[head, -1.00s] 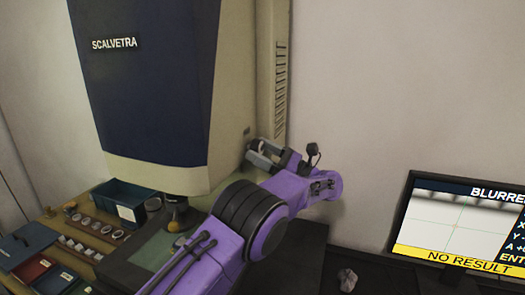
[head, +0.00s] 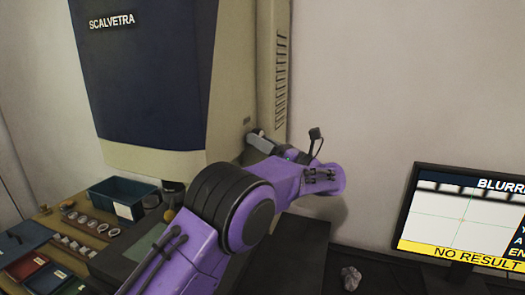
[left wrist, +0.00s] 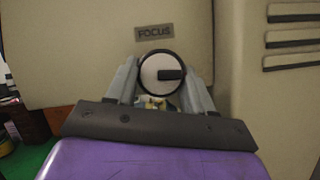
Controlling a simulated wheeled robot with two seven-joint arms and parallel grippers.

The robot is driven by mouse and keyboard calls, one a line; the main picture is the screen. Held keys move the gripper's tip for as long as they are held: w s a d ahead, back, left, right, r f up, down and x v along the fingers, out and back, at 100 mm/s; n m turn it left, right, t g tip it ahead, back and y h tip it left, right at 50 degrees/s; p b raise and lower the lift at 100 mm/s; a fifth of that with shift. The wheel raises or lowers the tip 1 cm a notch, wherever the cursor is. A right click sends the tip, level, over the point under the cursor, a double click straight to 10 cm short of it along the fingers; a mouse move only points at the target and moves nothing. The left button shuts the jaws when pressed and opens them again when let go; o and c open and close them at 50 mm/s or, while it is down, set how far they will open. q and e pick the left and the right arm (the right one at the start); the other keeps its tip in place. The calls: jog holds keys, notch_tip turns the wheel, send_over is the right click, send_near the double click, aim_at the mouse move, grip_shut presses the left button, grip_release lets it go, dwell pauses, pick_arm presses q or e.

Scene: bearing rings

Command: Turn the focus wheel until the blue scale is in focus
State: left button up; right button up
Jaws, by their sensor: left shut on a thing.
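The focus wheel (left wrist: 150,72) is a pale disc with a dark rim and a dark bar across its face. It sits under a FOCUS label (left wrist: 154,33) on the beige machine body. My left gripper (left wrist: 160,76) has a finger on each side of the wheel and is shut on it. In the head view the left gripper (head: 257,141) reaches the machine's lower right side, and the wheel is hidden there. The monitor (head: 460,222) shows a dark banded scale, a title starting "BLURR" and a yellow "NO RESULT" bar. My right gripper is not in view.
The SCALVETRA machine (head: 150,70) stands at the left. Below it are a blue bin (head: 115,190), several metal rings (head: 88,222) and coloured trays (head: 28,268). A crumpled grey piece (head: 351,277) lies near the monitor.

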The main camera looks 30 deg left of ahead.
pick_arm(q)
jog(key=shift+s+r+m+t+b, duration=0.1)
jog(key=shift+m+t+b, duration=0.6)
jog(key=shift+m, duration=0.7)
jog(key=o, duration=1)
jog(key=shift+o, duration=0.2)
jog(key=b+v, duration=0.3)
jog(key=v, duration=0.7)
jog(key=shift+d+b, duration=0.3)
